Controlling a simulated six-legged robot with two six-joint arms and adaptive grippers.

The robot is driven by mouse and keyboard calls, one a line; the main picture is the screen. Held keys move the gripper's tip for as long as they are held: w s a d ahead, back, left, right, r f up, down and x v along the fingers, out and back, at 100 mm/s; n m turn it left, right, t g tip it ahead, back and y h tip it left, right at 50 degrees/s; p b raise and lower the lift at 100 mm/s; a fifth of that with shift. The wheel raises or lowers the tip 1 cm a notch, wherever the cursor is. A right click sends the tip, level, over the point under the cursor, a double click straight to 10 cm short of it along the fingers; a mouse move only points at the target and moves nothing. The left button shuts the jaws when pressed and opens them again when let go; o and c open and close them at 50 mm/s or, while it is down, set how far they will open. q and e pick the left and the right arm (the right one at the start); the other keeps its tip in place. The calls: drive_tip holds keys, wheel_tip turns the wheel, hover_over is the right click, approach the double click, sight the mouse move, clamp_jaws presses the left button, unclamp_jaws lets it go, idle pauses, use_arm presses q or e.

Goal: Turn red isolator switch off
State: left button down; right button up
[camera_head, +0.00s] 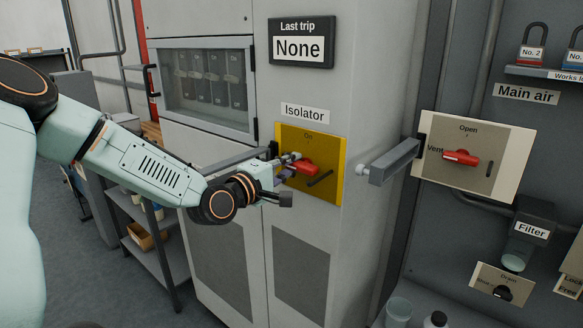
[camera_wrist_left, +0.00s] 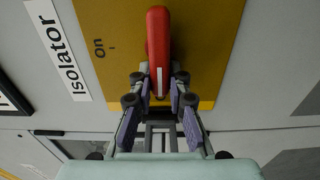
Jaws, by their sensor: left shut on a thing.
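The red isolator switch (camera_head: 307,168) sits on a yellow plate (camera_head: 330,146) under the "Isolator" label on the grey cabinet. Its handle lies roughly level in the head view, tilted slightly down to the right. My left gripper (camera_head: 284,172) reaches it from the left and is shut on its near end. In the left wrist view, the red handle (camera_wrist_left: 158,50) runs up from between the purple-padded fingers of my left gripper (camera_wrist_left: 160,95). The word "On" (camera_wrist_left: 99,48) shows on the plate beside the handle. My right gripper is in neither view.
A grey bar (camera_head: 390,162) juts out right of the yellow plate. Beyond it is a "Main air" panel with another red handle (camera_head: 461,157). A glazed cabinet door (camera_head: 205,82) is at upper left, and a shelf rack (camera_head: 150,240) stands below my left arm.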

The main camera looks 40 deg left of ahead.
sight(299, 119)
use_arm(q)
drive_tip(key=shift+a, duration=0.1)
idle(0.3)
drive_tip(key=c, duration=1.3)
unclamp_jaws()
drive_tip(key=shift+s+a, duration=0.1)
drive_tip(key=shift+s, duration=0.1)
drive_tip(key=shift+w+d, duration=0.2)
drive_tip(key=shift+a+r, duration=0.1)
drive_tip(key=shift+r, duration=0.45)
wheel_tip(299, 119, up, 9)
drive_tip(key=shift+f, duration=0.1)
